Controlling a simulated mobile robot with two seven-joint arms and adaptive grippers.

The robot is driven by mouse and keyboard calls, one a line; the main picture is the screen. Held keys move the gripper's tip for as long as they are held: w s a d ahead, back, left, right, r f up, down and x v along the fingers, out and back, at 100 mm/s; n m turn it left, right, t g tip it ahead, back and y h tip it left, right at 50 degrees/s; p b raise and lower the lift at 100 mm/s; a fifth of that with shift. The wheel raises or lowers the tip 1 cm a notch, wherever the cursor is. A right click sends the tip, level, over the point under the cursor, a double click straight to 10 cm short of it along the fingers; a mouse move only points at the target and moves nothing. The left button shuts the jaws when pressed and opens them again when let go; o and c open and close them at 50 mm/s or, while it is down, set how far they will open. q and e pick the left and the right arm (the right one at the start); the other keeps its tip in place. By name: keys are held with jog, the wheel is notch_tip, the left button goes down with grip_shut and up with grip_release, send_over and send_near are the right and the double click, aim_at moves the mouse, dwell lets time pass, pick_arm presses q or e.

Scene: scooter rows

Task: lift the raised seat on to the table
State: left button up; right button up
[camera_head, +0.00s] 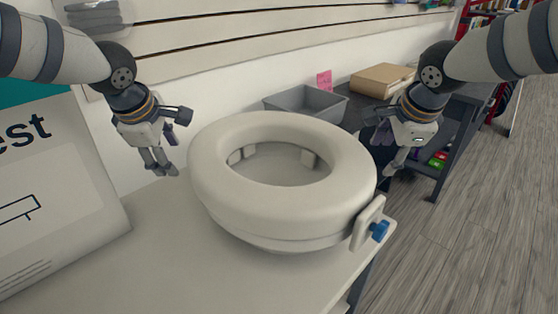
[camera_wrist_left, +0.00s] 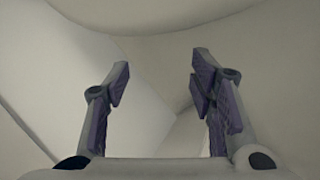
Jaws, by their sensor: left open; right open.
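The raised seat (camera_head: 283,205) is a thick cream-white ring with a white bracket and a blue knob (camera_head: 379,231) at its right front. It appears to rest on the white table (camera_head: 160,262), near the right end. My left gripper (camera_head: 162,165) is open and empty, to the left of the seat and apart from it. In the left wrist view its two fingers (camera_wrist_left: 162,95) are spread with nothing between them, and a pale curved surface fills the top. My right gripper (camera_head: 391,168) is open beside the seat's right rear side; I cannot tell whether it touches.
A white box or sign with a teal top (camera_head: 55,185) stands at the left of the table. Behind the seat are a grey bin (camera_head: 307,103) and a cardboard box (camera_head: 382,79) on a dark shelf unit. The wood-look floor (camera_head: 480,230) at right is clear.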

pick_arm(q)
jog(key=f, duration=0.1)
jog(key=w+d+f, duration=0.1)
jog(key=f, duration=0.1)
jog(key=shift+w+d+f, duration=0.2)
jog(key=shift+w+d, duration=0.05)
jog(key=shift+w, duration=0.15)
pick_arm(e)
jog(key=f, duration=0.1)
jog(key=w+a+f, duration=0.1)
jog(key=f, duration=0.1)
jog(key=shift+w+a+f, duration=0.2)
jog(key=shift+w+a, duration=0.05)
jog(key=shift+w, duration=0.1)
jog(key=shift+a, duration=0.1)
